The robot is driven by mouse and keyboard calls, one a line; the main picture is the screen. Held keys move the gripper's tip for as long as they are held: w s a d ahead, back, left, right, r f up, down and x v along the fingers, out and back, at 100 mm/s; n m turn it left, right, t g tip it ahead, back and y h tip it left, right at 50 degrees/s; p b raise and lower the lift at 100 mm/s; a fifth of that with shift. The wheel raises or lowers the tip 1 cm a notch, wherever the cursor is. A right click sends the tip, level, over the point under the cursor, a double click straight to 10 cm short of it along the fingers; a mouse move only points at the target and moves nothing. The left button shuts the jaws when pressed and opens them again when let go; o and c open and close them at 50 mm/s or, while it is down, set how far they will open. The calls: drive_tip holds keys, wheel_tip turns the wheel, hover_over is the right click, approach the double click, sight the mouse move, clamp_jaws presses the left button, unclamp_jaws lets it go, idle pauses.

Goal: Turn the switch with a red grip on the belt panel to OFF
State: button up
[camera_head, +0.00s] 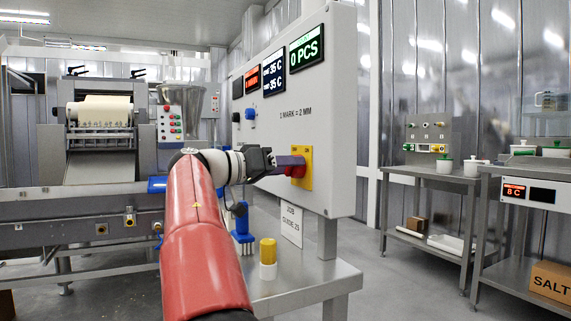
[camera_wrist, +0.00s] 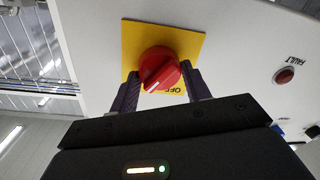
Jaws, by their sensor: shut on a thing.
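The switch with a red grip (camera_head: 296,171) sits on a yellow plate (camera_head: 306,169) at the lower right of the white belt panel (camera_head: 328,130). My gripper (camera_head: 286,167) reaches it from the left. In the wrist view the red grip (camera_wrist: 158,68) lies between the two dark fingers of my gripper (camera_wrist: 161,85), which are shut on its sides. A white line on the grip slants toward the lower left of that picture. The word OFF is printed on the plate (camera_wrist: 190,45) just below the grip, to the right of the line's end; the other plate marking is hidden there.
A red button (camera_wrist: 284,76) marked FAULT is on the panel at the right of the wrist view. Below the panel in the head view are a yellow-topped jar (camera_head: 268,252), a blue-handled brush (camera_head: 242,222) and a JOB GUIDE card (camera_head: 292,225).

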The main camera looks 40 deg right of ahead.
drive_tip(key=shift+w+n+g+y+p, duration=0.1)
drive_tip(key=shift+n+g+y+p, duration=0.1)
drive_tip(key=shift+n+p, duration=3.1)
drive_tip(key=shift+w+n+g+y+p, duration=0.1)
drive_tip(key=shift+n+g+y+p, duration=0.1)
drive_tip(key=shift+n+p, duration=3.05)
drive_tip(key=shift+f+n+b, duration=0.1)
drive_tip(key=shift+n+b, duration=0.7)
drive_tip(key=shift+n, duration=0.25)
drive_tip(key=o, duration=1)
drive_tip(key=shift+c, duration=0.2)
drive_tip(key=v, duration=0.7)
drive_tip(key=shift+a, duration=0.35)
